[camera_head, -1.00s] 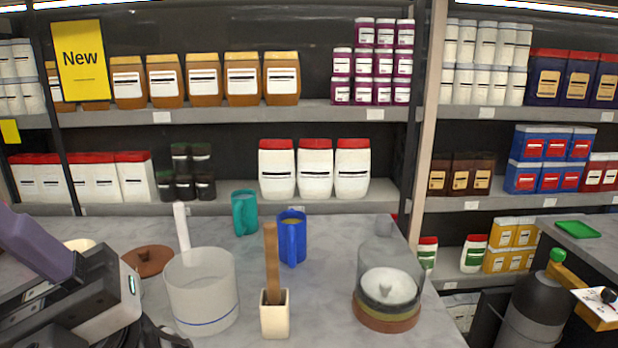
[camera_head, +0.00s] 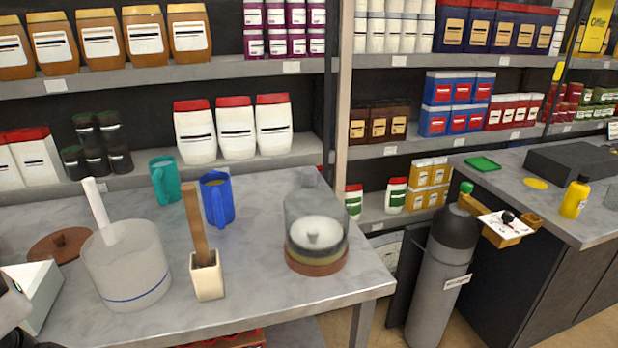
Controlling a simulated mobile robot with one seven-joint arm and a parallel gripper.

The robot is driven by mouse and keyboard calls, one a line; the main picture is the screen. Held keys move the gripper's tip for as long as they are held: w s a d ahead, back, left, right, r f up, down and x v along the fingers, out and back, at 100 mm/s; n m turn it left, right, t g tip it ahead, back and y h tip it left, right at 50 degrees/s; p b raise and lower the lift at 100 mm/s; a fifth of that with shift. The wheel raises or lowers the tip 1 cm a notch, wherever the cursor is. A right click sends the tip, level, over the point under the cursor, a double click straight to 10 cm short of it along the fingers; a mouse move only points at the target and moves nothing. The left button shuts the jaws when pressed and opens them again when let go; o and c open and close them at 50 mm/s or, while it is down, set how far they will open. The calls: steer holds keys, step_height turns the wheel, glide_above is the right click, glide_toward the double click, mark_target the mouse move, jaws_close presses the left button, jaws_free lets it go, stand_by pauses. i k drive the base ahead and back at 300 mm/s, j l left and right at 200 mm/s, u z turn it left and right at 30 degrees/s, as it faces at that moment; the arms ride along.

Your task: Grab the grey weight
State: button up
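I cannot pick out a grey weight for certain. A clear glass bell jar (camera_head: 316,210) stands on a reddish-brown round base at the right of the table. Inside it, a pale disc bears a small grey knob-like piece (camera_head: 314,238), seen through the glass. A small dark object (camera_head: 508,217) lies on a white card at the right, too small to identify. My gripper's fingers are not in view. Only a bit of my arm shows at the lower left edge.
On the marble table (camera_head: 270,300) stand a clear cylinder (camera_head: 128,270) with a white rod, a cream pot (camera_head: 207,275) holding a brown stick, a blue mug (camera_head: 217,200) and a teal mug (camera_head: 163,180). A grey tank (camera_head: 440,280) stands on the floor between table and counter.

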mark_target(308, 175)
steer(key=i+l+u, duration=0.2)
steer(key=l+u, duration=0.3)
steer(key=l, duration=0.85)
steer(key=l+u, duration=0.45)
steer(key=l, duration=0.85)
steer(key=i, duration=0.95)
